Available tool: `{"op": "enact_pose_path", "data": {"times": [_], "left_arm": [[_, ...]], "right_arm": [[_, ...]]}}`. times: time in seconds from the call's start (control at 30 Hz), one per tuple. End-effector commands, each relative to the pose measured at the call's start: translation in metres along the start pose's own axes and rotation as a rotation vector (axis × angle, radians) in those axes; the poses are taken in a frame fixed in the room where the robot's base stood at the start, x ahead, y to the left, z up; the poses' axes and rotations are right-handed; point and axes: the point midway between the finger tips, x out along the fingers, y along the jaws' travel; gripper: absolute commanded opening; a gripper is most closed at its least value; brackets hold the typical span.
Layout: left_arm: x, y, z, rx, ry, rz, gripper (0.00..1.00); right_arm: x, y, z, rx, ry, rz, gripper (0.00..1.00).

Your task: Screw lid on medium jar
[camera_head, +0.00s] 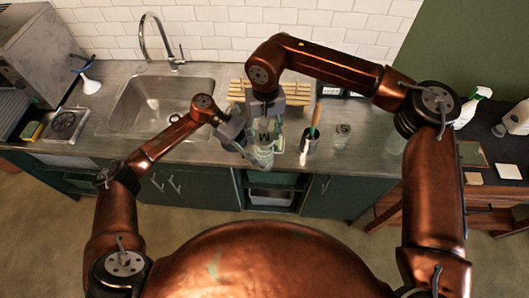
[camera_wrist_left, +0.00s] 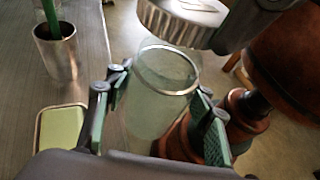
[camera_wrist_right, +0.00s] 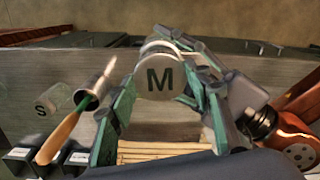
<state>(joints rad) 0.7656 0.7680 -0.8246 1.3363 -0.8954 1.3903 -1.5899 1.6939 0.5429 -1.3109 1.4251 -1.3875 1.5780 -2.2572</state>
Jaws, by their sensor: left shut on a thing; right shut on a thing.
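The medium jar (camera_head: 263,158) is clear glass with an open, metal-rimmed mouth. My left gripper (camera_head: 250,150) is shut on the jar; the left wrist view shows the jar (camera_wrist_left: 155,100) tilted between its fingers. The round lid (camera_wrist_right: 160,77), marked with a black M, is held between the fingers of my right gripper (camera_wrist_right: 160,82). In the left wrist view the lid (camera_wrist_left: 178,18), with its ribbed metal side, is above the jar's mouth and apart from it. In the head view the right gripper (camera_head: 265,118) is above the left one.
A metal cup (camera_head: 309,142) with a green-and-wood-handled brush (camera_wrist_right: 68,130) stands right of the jar. A small jar marked S (camera_head: 342,135) is farther right. A wooden rack (camera_head: 238,92) is behind the grippers, and a sink (camera_head: 160,105) is at left.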

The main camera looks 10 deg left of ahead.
Motion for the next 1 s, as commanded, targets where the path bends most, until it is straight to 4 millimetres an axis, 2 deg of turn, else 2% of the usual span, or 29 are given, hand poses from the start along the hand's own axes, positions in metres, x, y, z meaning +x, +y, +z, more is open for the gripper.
{"op": "enact_pose_path", "data": {"times": [0.17, 1.0], "left_arm": [[-0.0002, 0.0002, 0.0008, 0.001, -0.001, 0.000, 0.00], [-0.0003, 0.0001, 0.0007, 0.001, -0.001, 0.000, 0.00]], "right_arm": [[0.0094, -0.0005, 0.0003, 0.000, 0.000, -0.002, 0.36], [0.0118, -0.0004, 0.0027, -0.001, 0.001, 0.000, 0.36]]}}
